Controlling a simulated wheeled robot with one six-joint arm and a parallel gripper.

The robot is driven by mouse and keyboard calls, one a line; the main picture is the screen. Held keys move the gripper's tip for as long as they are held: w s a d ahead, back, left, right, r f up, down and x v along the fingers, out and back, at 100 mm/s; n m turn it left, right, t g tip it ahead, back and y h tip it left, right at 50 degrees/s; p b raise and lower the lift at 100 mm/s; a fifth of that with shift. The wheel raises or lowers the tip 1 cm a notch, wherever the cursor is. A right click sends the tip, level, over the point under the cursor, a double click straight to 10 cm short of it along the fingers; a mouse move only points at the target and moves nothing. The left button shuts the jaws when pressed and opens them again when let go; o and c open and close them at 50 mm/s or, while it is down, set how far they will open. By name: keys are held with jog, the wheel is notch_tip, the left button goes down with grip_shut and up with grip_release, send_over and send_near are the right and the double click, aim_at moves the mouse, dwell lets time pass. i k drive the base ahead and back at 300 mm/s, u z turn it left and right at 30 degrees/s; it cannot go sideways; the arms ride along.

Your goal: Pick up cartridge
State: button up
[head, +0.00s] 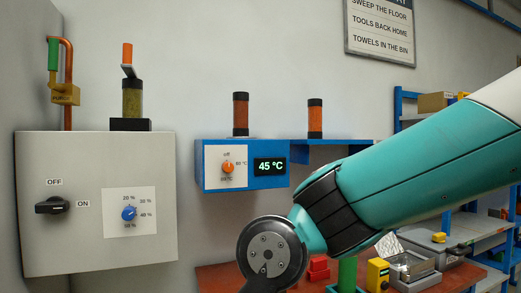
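A cartridge-like cylinder (240,114), orange-brown with black ends, stands upright on the blue heater box (213,187). A similar orange-brown cylinder (315,118) with black ends stands upright on the blue shelf (345,146) to its right. A third, olive-brown cylinder (132,103) sits in a black base (130,125) on the grey cabinet at the left. I cannot tell which one the task means. My teal arm reaches in from the right, below these cylinders, to a dark round joint low in the picture. My gripper is out of view.
The heater box display (269,166) reads 45 °C, beside an orange knob (228,167). The grey cabinet (60,250) has a black OFF/ON switch (52,205) and a blue dial (129,214). A reddish bench (215,278) holds red bins (318,268) below.

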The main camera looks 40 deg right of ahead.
aim_at(240, 100)
jog(key=z, duration=2.45)
jog(key=i, duration=1.4)
jog(key=u, duration=2)
